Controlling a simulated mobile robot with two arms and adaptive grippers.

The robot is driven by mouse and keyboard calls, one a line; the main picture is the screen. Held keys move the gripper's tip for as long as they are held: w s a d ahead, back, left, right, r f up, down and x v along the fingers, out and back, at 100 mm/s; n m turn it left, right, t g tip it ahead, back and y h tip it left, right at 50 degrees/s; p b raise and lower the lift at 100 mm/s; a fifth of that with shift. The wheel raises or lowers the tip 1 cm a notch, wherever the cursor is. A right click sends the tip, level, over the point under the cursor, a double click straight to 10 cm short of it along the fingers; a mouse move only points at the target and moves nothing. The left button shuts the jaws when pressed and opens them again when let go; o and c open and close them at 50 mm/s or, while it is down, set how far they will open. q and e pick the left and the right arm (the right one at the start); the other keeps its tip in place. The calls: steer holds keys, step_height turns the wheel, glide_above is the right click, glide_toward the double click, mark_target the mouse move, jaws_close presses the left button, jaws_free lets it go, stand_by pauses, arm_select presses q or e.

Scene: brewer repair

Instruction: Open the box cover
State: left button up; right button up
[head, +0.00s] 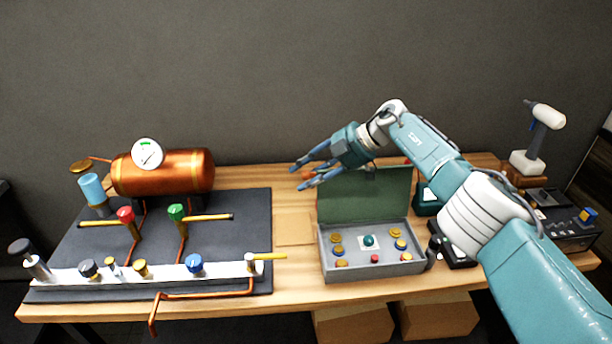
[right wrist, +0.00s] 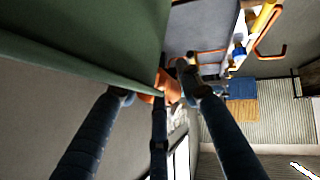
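A grey box (head: 330,270) stands on the table right of centre in the head view. Its green cover (head: 366,195) stands upright at the back of the box, so the inside shows. Several coloured knobs and brass-coloured discs lie in it. My right gripper (head: 302,176) is behind and above the cover's left top corner, fingers spread and pointing left, with nothing between them. In the right wrist view the cover (right wrist: 85,40) fills the top left, close to the spread fingers (right wrist: 160,95); I cannot tell if they touch it. My left gripper is not in view.
A copper boiler (head: 170,172) with a gauge, valves and pipes stands on a dark mat (head: 225,235) at the left. A drill (head: 540,135) and a dark device (head: 570,235) are at the right.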

steer(key=shift+s+d, duration=0.1)
steer(key=shift+d, duration=0.05)
steer(key=v, duration=1.1)
steer(key=shift+d+r, duration=0.15)
steer(key=shift+r, duration=0.2)
